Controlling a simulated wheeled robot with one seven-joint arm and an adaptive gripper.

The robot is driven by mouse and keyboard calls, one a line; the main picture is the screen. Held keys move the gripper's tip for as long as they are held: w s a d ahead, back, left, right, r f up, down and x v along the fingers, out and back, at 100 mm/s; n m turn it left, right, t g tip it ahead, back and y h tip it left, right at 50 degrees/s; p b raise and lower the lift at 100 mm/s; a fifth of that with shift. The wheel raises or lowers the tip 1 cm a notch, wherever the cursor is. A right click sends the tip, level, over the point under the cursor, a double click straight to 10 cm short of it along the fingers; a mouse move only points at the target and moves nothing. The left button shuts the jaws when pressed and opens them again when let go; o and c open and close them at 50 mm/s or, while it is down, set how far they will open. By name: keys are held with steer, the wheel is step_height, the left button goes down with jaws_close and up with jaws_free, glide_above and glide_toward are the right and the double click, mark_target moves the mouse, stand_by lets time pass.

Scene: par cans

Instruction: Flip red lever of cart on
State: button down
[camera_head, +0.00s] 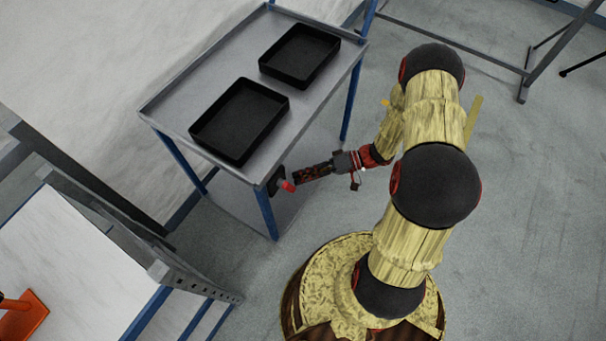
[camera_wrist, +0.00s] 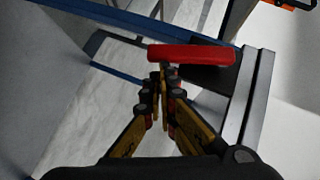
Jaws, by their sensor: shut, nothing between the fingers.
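The cart (camera_head: 180,108) has a grey top, a raised rim and blue legs. Its red lever (camera_head: 288,186) sits on a dark mount (camera_head: 276,181) at the cart's near corner. My gripper (camera_head: 298,179) is shut and empty, with its tips right by the lever. In the wrist view the red lever (camera_wrist: 192,54) lies crosswise just beyond the closed fingertips (camera_wrist: 162,72). I cannot tell whether the tips touch it. The dark mount shows behind the lever's right part (camera_wrist: 205,76).
Two black trays (camera_head: 240,158) (camera_head: 300,78) rest on the cart top. A white-topped table (camera_head: 60,260) with an orange object (camera_head: 28,312) stands at lower left. A metal frame (camera_head: 530,75) is at upper right. Grey floor (camera_head: 530,200) is clear on the right.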

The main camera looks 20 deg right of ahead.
stand_by(0.3)
steer(key=w+p+v, duration=0.2)
steer(key=v, duration=1.1)
steer(key=shift+w+d, duration=0.25)
steer(key=shift+w, duration=0.25)
